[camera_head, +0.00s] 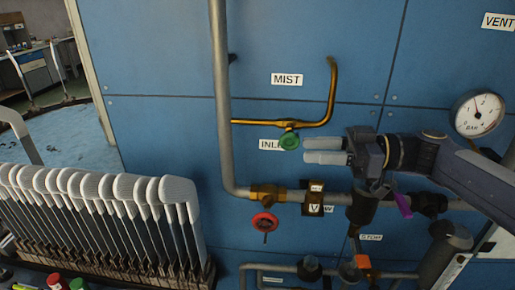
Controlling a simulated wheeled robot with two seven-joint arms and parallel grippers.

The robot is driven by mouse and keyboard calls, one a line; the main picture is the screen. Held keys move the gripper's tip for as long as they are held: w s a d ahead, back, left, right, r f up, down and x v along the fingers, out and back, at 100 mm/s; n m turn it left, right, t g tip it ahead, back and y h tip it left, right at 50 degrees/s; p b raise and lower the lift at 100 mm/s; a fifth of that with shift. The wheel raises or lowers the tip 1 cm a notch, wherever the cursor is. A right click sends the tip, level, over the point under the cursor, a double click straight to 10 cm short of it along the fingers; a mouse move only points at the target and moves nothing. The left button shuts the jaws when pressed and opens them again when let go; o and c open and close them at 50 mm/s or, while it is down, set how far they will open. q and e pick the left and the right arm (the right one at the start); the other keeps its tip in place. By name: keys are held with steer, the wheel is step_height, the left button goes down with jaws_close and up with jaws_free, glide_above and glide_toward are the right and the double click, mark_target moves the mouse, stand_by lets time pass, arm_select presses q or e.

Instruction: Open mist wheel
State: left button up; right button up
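The mist wheel is a small green handwheel (289,141) on a brass pipe (331,90) under the MIST label (287,79) on the blue wall panel. My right gripper (305,150) comes in from the right, its two pale fingers pointing left. Its fingertips are just right of and slightly below the green wheel in the picture. Nothing shows between the fingers, which look close together; whether they are open or shut is unclear. I cannot tell whether they touch the wheel. The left gripper is not in view.
A red handwheel (265,222) sits lower on the grey pipe (222,100). The INLET label is partly covered. A pressure gauge (479,114) is at the right. A rack of white sock boards (100,190) stands at the lower left. Bare panel lies left of the pipe.

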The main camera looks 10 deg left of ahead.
mark_target(290, 141)
steer(key=shift+w+a+r+n, duration=0.15)
steer(key=shift+w+r+n, duration=0.15)
steer(key=a+p, duration=0.1)
steer(key=a, duration=0.6)
steer(key=shift+a+p, duration=0.3)
steer(key=shift+a, duration=0.05)
steer(key=shift+c, duration=0.3)
jaws_close()
